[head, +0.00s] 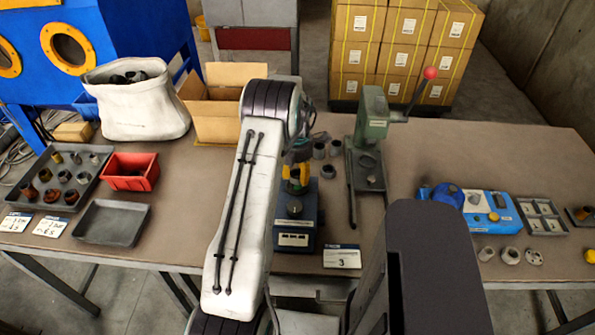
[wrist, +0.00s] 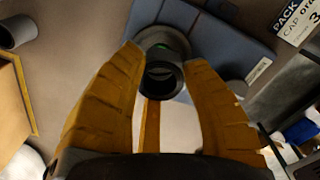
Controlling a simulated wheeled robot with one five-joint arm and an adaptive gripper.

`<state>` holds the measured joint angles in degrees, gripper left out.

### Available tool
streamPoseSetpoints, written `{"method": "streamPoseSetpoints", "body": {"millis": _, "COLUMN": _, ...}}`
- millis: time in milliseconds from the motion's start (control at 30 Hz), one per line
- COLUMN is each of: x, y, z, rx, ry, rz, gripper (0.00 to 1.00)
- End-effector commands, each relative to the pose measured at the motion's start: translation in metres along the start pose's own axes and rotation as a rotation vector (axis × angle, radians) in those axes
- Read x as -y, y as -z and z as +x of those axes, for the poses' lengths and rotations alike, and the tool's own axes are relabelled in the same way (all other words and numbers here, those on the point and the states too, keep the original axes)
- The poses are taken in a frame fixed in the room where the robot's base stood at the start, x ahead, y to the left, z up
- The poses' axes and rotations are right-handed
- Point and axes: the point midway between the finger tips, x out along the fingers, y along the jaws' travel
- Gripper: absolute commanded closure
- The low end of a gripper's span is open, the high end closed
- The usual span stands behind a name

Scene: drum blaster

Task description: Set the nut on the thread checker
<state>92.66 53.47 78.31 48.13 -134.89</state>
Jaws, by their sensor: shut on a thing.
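My gripper (wrist: 165,70) has its two yellow fingers closed on a dark grey ring-shaped nut (wrist: 162,82) in the wrist view. The thread checker is a blue box (wrist: 226,48) behind the nut. A dark round seat with a green ring (wrist: 150,37) shows on it, partly covered by the nut. In the head view, the thread checker (head: 292,240) stands near the table's front edge, with a dark round part on top. My gripper (head: 295,185) is over its back part there. The nut cannot be made out in the head view. Whether it touches the checker is unclear.
A green lever press (head: 372,130) stands right behind the checker, with loose grey rings (head: 319,150) beside it. A card marked 3 (head: 342,257) lies at the front. Trays (head: 112,222), a red bin (head: 130,172) and a white sack (head: 138,105) are at left.

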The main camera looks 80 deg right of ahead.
Motion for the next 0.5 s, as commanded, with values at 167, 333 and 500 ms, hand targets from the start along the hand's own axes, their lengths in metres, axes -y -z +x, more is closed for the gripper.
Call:
{"method": "streamPoseSetpoints", "body": {"millis": 167, "x": 0.0, "y": 0.0, "z": 0.016, "rx": -0.001, "ry": 0.001, "rz": 0.0, "gripper": 0.94}}
{"method": "streamPoseSetpoints", "body": {"millis": 333, "x": 0.0, "y": 0.0, "z": 0.021, "rx": 0.0, "ry": 0.0, "rz": 0.0, "gripper": 0.94}}
{"method": "streamPoseSetpoints", "body": {"millis": 500, "x": 0.0, "y": 0.0, "z": 0.021, "rx": 0.001, "ry": -0.001, "rz": 0.0, "gripper": 0.94}}
